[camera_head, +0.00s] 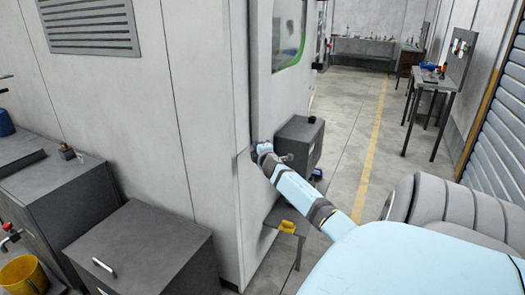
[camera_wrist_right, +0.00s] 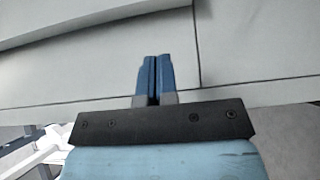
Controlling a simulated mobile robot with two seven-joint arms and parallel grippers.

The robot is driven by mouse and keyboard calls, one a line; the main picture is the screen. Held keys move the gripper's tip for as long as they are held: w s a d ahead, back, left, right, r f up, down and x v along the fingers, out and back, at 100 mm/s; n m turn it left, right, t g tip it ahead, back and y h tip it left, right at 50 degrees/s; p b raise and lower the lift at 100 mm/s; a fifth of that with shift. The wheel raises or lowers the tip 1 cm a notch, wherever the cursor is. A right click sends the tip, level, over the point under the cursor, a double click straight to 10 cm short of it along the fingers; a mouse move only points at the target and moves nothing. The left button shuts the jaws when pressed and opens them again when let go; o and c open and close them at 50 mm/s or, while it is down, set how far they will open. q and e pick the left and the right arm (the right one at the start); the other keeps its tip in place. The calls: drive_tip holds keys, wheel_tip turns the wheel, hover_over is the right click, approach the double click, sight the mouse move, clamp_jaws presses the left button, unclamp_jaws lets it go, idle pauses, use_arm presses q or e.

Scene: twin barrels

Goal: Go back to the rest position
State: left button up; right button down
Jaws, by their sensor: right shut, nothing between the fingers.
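My right arm (camera_head: 300,193), light blue with dark joints, comes in from the lower right of the head view and reaches out to the corner of a large grey-white machine cabinet (camera_head: 205,120). My right gripper (camera_wrist_right: 153,62) shows in the right wrist view with its two blue fingers together and nothing between them. The fingers point at pale grey panels with a seam; I cannot tell whether they touch. In the head view the fingers are small and partly hidden at the cabinet's edge. My left gripper is not in view.
A dark grey box (camera_head: 300,143) stands just beyond my right wrist, above a small table with a yellow item (camera_head: 288,227). Grey drawer cabinets (camera_head: 140,250) stand at the lower left. Open floor with a yellow line (camera_head: 369,150) lies to the right, before a workbench (camera_head: 432,88).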

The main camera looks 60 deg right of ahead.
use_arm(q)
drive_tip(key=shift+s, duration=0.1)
use_arm(e)
drive_tip(key=v, duration=0.5)
drive_tip(key=shift+a, duration=0.1)
